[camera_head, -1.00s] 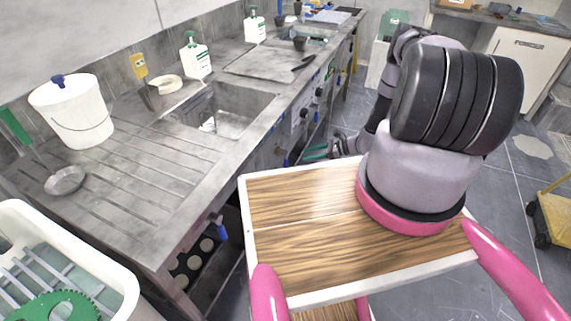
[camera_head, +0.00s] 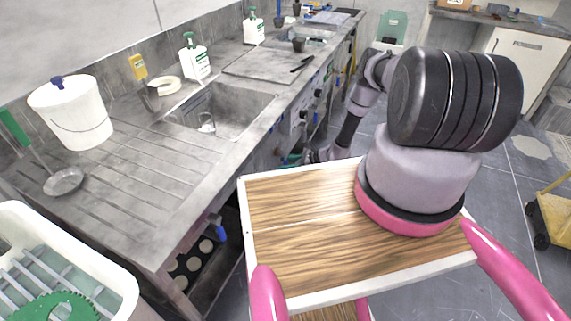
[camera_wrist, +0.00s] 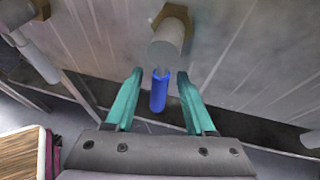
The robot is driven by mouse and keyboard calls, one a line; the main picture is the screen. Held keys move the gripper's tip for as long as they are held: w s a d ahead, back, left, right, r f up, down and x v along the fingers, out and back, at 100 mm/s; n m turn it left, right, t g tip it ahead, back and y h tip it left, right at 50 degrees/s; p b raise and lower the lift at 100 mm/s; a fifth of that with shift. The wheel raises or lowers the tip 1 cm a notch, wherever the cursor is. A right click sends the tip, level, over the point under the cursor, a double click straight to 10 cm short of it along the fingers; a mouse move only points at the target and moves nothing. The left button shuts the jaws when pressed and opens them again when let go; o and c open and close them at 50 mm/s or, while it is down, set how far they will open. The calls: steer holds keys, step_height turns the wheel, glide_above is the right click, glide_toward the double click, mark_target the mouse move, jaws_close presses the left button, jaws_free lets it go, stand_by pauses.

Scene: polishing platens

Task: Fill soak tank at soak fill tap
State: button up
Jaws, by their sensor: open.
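In the wrist view, a blue handle (camera_wrist: 159,92) hangs below a pale cylindrical fitting with a brass hex nut (camera_wrist: 170,38) on a grey panel. It looks like a tap lever, but I cannot tell which tap it is. My gripper (camera_wrist: 157,88) has teal fingers, spread on either side of the blue handle with gaps visible. The sink basin (camera_head: 245,102) in the counter holds a small pale object. I cannot identify the soak tank.
The long grey counter (camera_head: 140,190) carries a white lidded bucket (camera_head: 75,112), a ladle (camera_head: 62,182) and pump bottles (camera_head: 195,58). A white rack bin (camera_head: 125,280) stands at lower left. A yellow cart (camera_head: 555,215) is at right. Grey floor is open between.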

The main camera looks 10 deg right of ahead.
jaws_close()
stand_by(1.4)
